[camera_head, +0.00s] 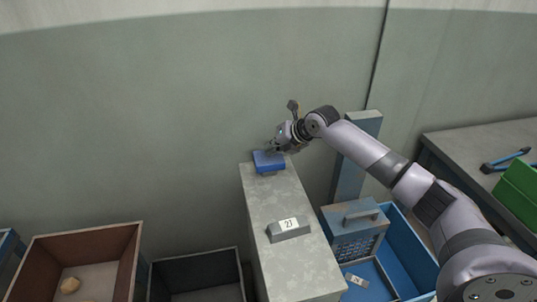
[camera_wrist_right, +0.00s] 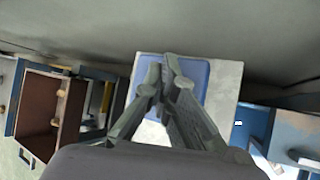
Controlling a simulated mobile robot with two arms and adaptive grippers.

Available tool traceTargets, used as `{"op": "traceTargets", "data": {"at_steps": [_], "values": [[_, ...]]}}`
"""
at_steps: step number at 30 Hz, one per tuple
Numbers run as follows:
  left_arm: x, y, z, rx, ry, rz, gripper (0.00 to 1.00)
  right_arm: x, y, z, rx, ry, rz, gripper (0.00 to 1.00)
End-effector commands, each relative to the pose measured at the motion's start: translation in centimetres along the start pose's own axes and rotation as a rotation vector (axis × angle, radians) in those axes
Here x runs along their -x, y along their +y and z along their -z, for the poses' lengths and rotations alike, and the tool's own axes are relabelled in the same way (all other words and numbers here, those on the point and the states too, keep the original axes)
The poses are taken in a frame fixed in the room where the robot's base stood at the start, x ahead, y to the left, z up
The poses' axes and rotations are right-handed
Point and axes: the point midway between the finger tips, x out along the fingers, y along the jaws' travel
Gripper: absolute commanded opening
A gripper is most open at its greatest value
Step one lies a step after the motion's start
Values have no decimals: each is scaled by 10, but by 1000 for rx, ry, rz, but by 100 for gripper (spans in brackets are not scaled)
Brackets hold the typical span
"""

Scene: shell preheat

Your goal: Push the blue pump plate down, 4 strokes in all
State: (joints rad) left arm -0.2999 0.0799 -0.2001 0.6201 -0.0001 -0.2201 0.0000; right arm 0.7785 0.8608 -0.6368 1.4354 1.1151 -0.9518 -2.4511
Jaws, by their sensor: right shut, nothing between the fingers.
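The blue pump plate (camera_head: 268,161) sits at the far end of the grey pedestal top (camera_head: 285,210). In the right wrist view the blue pump plate (camera_wrist_right: 196,72) lies beyond and partly behind my fingers. My right gripper (camera_head: 274,148) is shut and empty, at the plate's far edge in the head view. It also shows in the right wrist view (camera_wrist_right: 168,62), with its fingertips together in front of the plate. I cannot tell whether the fingertips touch the plate. My left gripper is not in view.
A small block labelled 21 (camera_head: 289,229) stands on the pedestal. A blue bin (camera_head: 404,245) holding a grey-blue box with a handle (camera_head: 356,232) is to the right. A brown bin (camera_head: 84,243) with a small tan lump and a dark bin (camera_head: 196,262) are to the left. A wall (camera_head: 150,110) is behind.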

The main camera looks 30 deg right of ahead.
Motion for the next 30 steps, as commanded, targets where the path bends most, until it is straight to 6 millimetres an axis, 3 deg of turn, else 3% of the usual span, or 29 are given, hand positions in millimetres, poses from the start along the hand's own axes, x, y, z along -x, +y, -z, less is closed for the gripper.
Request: {"op": "traceTargets", "data": {"at_steps": [30], "values": [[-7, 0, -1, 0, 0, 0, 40, -11, -8, 10, 0, 9, 4, 0]]}}
